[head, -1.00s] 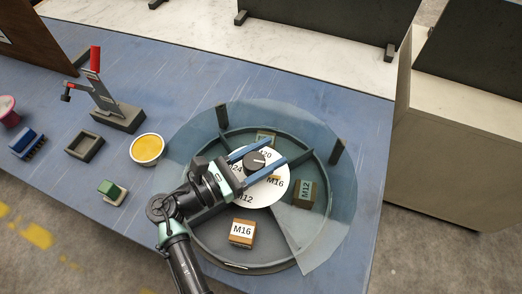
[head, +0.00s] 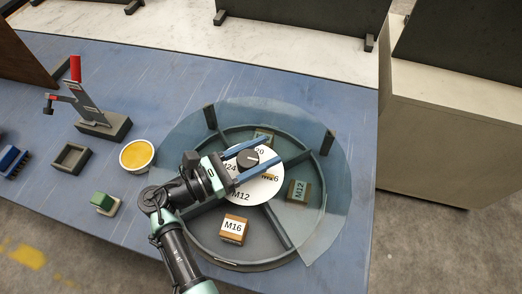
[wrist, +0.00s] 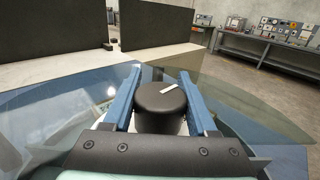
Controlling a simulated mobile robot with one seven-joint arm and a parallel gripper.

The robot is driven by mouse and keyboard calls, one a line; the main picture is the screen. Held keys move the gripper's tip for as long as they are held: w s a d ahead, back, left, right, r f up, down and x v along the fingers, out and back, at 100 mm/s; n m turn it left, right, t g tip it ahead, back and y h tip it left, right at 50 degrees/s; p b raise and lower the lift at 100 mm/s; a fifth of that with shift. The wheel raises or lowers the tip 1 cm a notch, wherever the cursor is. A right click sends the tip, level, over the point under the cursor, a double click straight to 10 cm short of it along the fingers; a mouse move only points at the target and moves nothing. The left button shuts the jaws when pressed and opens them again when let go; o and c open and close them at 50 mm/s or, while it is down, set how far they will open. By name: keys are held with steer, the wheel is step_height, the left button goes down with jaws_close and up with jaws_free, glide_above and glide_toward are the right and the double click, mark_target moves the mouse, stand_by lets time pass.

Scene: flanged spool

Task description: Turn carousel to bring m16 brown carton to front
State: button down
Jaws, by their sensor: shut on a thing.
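The carousel (head: 206,247) is a round dark tray with dividers, under a clear cover with an open gap at the front. The M16 brown carton (head: 234,229) sits in the front compartment, in that gap, label up. A white label disc (head: 240,199) surrounds the black central knob (head: 247,158). My gripper (head: 262,154) is shut on the knob, with a blue finger on either side. In the wrist view the knob (wrist: 160,108) stands between the fingers, its white mark on top. My fingers hide parts of the disc's labels.
Left of the carousel stand a yellow-filled bowl (head: 137,155), a green-topped block (head: 104,203), a grey open box (head: 71,158) and a red-handled clamp (head: 88,108).

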steer(key=shift+f, duration=0.1)
steer(key=shift+c, duration=1)
jaws_free()
steer(key=b+v, duration=0.2)
steer(key=v, duration=1.1)
